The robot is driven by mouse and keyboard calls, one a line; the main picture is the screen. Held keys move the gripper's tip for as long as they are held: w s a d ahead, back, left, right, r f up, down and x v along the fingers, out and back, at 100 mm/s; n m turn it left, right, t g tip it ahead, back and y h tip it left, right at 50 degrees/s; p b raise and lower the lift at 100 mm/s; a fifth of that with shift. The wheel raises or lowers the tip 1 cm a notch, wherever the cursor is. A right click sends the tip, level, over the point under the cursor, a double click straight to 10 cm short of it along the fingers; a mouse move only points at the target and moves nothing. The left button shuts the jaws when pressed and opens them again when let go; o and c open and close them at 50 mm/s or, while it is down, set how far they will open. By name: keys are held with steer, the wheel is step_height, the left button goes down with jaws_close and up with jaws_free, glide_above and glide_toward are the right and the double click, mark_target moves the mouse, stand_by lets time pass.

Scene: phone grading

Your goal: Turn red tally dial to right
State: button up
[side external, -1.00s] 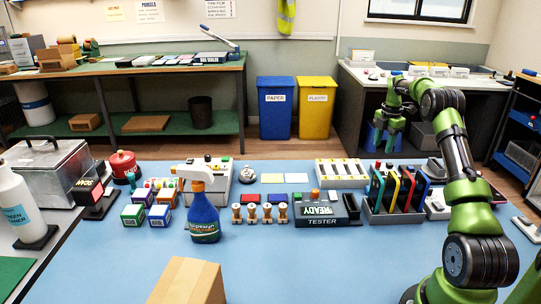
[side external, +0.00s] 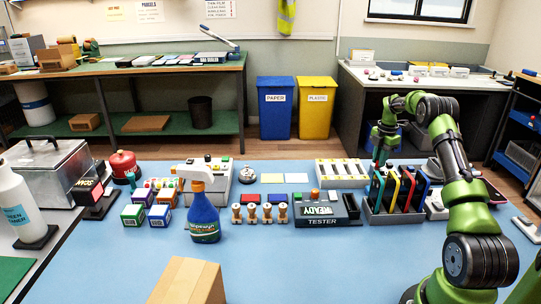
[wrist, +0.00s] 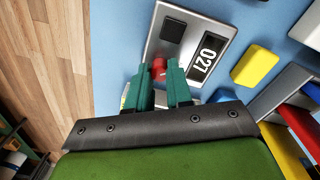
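The tally counter is a grey-white box (wrist: 222,38) with a black square and a display reading 027, in the wrist view. Its small red dial (wrist: 158,69) sits near the box's lower left edge. My gripper (wrist: 159,74) has its two green fingertips on either side of the dial. The fingers are apart; whether they touch the dial cannot be told. In the side external view my gripper (side external: 377,158) is low behind the phone rack (side external: 390,213), which hides its tips, and the counter cannot be made out there.
In the wrist view a yellow block (wrist: 255,66) and colored phones (wrist: 298,125) lie to the right of the counter, and wooden floor shows past the table edge on the left. In the side external view the tester (side external: 318,210) stands left of the rack. The front blue tabletop is mostly clear.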

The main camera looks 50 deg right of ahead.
jaws_close()
steer(key=m, duration=0.6)
steer(key=shift+m, duration=0.3)
steer(key=m, duration=0.6)
steer(key=shift+g, duration=0.3)
steer(key=o, duration=0.7)
jaws_free()
steer(key=shift+o, duration=0.2)
